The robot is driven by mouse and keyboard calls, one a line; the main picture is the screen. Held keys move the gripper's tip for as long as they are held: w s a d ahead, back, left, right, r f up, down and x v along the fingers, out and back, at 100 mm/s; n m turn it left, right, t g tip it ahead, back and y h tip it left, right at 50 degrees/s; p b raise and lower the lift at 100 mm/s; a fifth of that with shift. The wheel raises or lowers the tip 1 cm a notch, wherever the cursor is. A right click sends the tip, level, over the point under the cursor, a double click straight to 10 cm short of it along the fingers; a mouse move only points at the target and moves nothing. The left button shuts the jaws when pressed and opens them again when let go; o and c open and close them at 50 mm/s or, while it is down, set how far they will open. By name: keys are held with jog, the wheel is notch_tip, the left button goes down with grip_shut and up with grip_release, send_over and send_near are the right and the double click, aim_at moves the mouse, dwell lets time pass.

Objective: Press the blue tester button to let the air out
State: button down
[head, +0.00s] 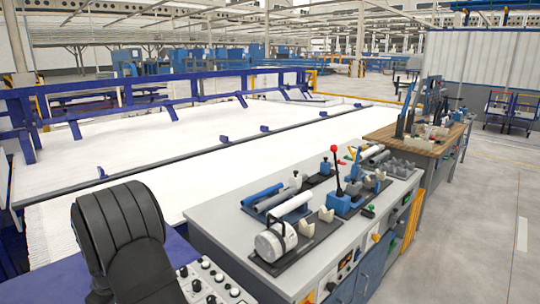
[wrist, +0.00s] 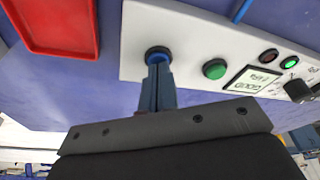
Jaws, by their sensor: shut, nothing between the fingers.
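The blue tester button (wrist: 157,51), with a dark rim, sits on a pale panel (wrist: 185,22) in the wrist view. My gripper (wrist: 158,68) is shut and empty, its blue-grey fingertips at the button's lower edge and covering part of it. I cannot tell whether the tips touch the button or whether it is pushed in. My gripper does not show clearly in the head view.
Beside the button on the panel are a green button (wrist: 214,69), a small display (wrist: 254,81) and a black knob (wrist: 299,90). A red tray (wrist: 88,28) is at the upper left. The head view shows a grey workbench (head: 225,228) with pipes and fixtures.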

dwell(0.4)
jog(key=shift+r, duration=3.45)
